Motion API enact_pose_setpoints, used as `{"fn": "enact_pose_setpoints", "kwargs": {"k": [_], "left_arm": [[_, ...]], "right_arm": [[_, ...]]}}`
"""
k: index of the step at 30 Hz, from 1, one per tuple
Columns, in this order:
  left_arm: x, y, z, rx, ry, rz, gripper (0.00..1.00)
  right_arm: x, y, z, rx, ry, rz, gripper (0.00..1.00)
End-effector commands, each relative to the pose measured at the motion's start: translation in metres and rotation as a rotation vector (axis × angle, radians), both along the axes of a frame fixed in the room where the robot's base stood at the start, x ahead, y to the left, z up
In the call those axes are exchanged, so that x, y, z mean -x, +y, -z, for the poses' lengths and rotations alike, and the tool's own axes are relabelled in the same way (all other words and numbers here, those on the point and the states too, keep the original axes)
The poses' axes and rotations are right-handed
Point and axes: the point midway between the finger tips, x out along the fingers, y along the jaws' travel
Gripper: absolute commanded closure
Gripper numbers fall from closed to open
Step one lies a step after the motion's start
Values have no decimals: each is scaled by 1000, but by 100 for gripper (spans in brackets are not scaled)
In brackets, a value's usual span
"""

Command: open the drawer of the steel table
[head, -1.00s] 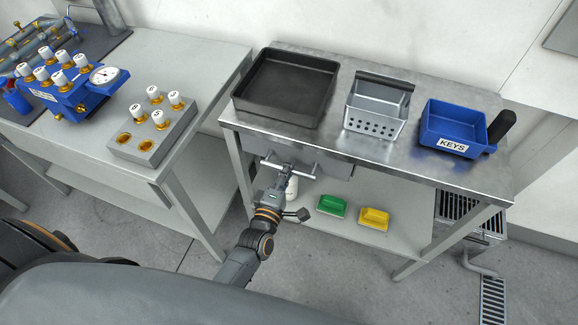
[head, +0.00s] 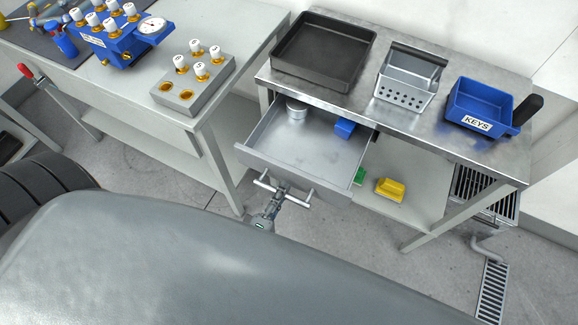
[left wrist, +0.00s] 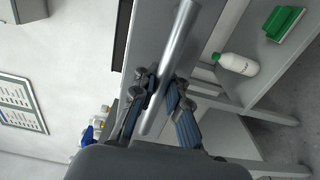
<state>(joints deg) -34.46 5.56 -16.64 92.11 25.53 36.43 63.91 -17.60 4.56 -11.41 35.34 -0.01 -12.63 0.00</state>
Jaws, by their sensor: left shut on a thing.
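The steel table (head: 405,119) stands at the right in the head view. Its drawer (head: 318,160) is pulled well out at the front left, with its inside showing. A round light-coloured container (head: 296,111) and a blue object (head: 345,128) are in it. My left gripper (head: 281,192) is at the drawer's front, shut on the bar handle (head: 299,200). In the left wrist view the fingers (left wrist: 160,92) sit on both sides of the handle bar (left wrist: 176,55). My right gripper is not in view.
A black tray (head: 303,84), a perforated metal basket (head: 383,93) and a blue KEYS bin (head: 460,116) are on the tabletop. A grey workbench (head: 168,117) stands left of the drawer.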

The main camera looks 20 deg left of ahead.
Motion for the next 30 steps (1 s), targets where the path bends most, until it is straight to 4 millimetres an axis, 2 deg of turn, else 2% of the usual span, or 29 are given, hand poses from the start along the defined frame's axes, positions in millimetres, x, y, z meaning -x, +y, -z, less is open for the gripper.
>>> {"fn": "enact_pose_setpoints", "kwargs": {"k": [7,20,21,24,30], "left_arm": [[19,0,1,0,2,1,100],[21,0,1,1,2,1,100],[21,0,1,1,2,1,82],[21,0,0,1,1,1,64],[20,0,0,0,0,0,64]], "right_arm": [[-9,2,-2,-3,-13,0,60],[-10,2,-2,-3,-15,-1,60],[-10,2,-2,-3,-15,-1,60],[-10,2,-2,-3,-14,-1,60],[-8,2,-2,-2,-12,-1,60]]}}
